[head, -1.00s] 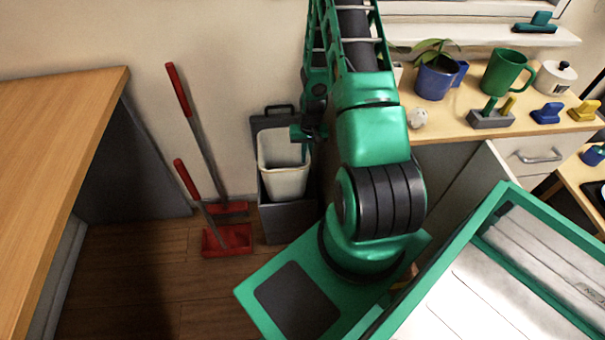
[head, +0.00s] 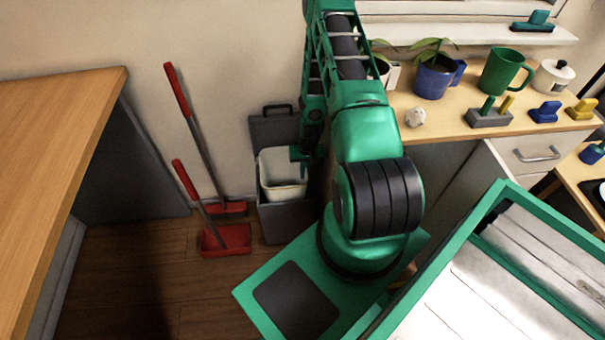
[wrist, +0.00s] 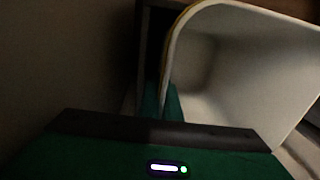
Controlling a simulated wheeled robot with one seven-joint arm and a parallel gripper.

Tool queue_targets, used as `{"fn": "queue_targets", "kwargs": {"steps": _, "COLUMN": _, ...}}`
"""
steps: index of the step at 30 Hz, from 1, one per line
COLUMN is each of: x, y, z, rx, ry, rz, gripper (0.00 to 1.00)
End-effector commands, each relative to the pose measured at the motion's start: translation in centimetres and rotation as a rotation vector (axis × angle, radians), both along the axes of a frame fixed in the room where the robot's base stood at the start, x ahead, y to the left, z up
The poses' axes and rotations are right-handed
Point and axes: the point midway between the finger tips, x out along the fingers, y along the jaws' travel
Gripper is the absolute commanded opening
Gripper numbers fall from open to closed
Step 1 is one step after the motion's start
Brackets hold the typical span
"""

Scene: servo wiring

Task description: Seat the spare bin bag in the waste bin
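The spare bin bag (head: 282,168) is a white, open-topped liner. Its lower part is inside the grey waste bin (head: 287,222), and its upper part stands above the bin's front edge. In the wrist view the bag (wrist: 245,65) fills the right side, with a thin yellowish rim. My gripper (head: 300,155) is at the bag's right side near the top. In the wrist view my gripper's green fingers (wrist: 163,103) lie close on both sides of the bag's wall and look shut on it. The bag's bottom is hidden inside the bin.
The bin's dark raised lid (head: 275,127) stands behind the bag against the wall. A red broom and dustpan (head: 226,240) stand to the left. A counter (head: 445,122) with a plant pot and mug is to the right. Floor is clear at front left.

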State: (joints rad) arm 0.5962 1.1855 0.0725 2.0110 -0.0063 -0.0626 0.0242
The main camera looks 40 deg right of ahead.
Motion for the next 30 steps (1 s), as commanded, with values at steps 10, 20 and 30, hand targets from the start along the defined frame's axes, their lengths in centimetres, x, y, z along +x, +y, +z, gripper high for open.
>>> {"fn": "queue_targets", "kwargs": {"steps": 10, "x": 0.2, "y": -0.2, "z": 0.1, "rx": -0.003, "ry": -0.005, "rz": -0.001, "gripper": 0.22}}
{"fn": "queue_targets", "kwargs": {"steps": 20, "x": 0.1, "y": -0.3, "z": 2.1, "rx": -0.003, "ry": -0.005, "rz": -0.001, "gripper": 0.22}}
{"fn": "queue_targets", "kwargs": {"steps": 30, "x": 0.0, "y": -0.6, "z": 8.0, "rx": -0.003, "ry": -0.006, "rz": -0.001, "gripper": 0.22}}
